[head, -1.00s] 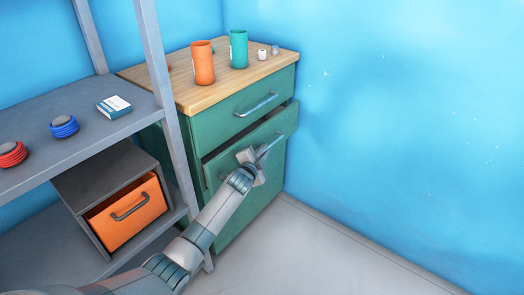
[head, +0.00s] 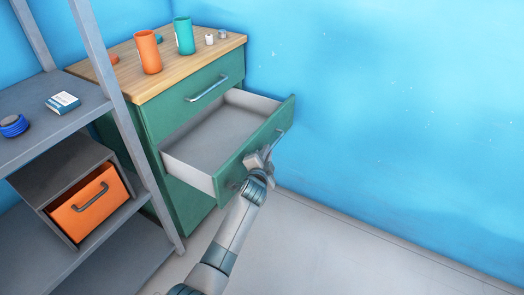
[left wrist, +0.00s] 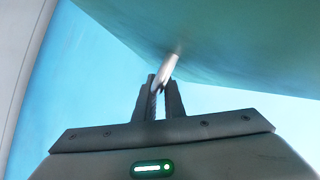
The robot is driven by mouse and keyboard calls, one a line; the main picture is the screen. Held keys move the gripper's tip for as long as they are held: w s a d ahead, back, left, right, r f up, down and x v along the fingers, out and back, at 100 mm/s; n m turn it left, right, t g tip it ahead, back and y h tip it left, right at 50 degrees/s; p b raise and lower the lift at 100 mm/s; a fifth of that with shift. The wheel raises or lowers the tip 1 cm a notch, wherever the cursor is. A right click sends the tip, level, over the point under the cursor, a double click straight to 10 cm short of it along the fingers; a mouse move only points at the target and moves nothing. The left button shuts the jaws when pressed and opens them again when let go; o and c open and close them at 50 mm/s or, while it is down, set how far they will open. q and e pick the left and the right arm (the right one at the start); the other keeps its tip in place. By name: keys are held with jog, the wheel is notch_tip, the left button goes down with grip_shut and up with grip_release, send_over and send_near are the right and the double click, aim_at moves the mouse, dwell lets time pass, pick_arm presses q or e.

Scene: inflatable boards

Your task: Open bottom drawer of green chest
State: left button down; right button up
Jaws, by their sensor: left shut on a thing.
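The green chest (head: 186,198) stands by the blue wall with a wooden top. Its top drawer (head: 212,88) is shut and has a metal handle. The drawer below it (head: 232,170) is pulled well out, and its grey inside (head: 220,130) looks empty. My left gripper (head: 262,156) is at the front of this open drawer, shut on its handle (left wrist: 168,68). In the left wrist view the fingers (left wrist: 160,84) close around the handle bar, with the green front behind. The chest front under the open drawer is partly hidden. My right gripper is not in view.
An orange cup (head: 148,52), a teal cup (head: 184,36) and small items stand on the chest top. A grey shelf (head: 100,112) at left holds a box with an orange drawer (head: 90,203). The floor (head: 330,245) at right is clear.

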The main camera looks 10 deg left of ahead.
pick_arm(q)
jog(key=c, duration=2.1)
grip_release()
jog(key=shift+a, duration=0.1)
